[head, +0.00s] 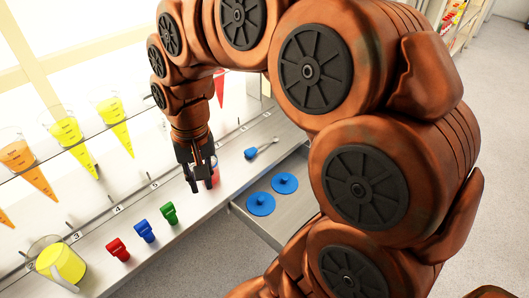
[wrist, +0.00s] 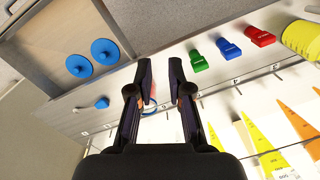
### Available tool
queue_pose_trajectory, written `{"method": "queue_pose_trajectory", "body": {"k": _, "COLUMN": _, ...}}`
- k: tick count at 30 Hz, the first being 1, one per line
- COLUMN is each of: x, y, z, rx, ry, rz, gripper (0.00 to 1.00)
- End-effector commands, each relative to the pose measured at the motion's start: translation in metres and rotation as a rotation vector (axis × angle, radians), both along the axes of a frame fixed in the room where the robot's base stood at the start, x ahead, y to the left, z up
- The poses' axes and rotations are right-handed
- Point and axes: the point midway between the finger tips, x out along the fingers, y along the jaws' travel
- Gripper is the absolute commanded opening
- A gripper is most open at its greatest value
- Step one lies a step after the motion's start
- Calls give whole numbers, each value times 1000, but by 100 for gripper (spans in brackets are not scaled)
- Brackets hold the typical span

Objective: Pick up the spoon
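The spoon, with a blue end and a thin grey handle, lies on the grey shelf in the head view (head: 251,153), to the right of my gripper (head: 203,180). Its blue end also shows in the wrist view (wrist: 102,103), left of my fingers. My gripper points down over the shelf, apart from the spoon. In the wrist view my fingers (wrist: 160,75) are parted, with no spoon between them. A reddish clear vessel (head: 215,174) is beside or behind my fingers; they partly hide it, and I cannot tell whether they touch it.
Blue discs with knobs (head: 261,203) lie in an open drawer (head: 285,228). Juice-filled cones (head: 68,133) hang behind.

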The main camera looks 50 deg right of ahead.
Motion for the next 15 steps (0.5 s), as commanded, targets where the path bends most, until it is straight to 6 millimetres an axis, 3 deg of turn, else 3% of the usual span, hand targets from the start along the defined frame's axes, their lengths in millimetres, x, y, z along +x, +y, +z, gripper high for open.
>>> {"method": "queue_pose_trajectory", "body": {"k": 1, "x": 20, "y": -14, "z": -13, "rx": 8, "ry": -17, "rz": -68, "gripper": 19}}
{"method": "queue_pose_trajectory", "body": {"k": 7, "x": 83, "y": -78, "z": -38, "rx": 34, "ry": -69, "rz": -357, "gripper": 19}}
{"method": "queue_pose_trajectory", "body": {"k": 11, "x": 115, "y": -133, "z": -60, "rx": 47, "ry": -100, "rz": -566, "gripper": 19}}
{"method": "queue_pose_trajectory", "body": {"k": 15, "x": 135, "y": -201, "z": -89, "rx": 56, "ry": -125, "rz": -802, "gripper": 19}}
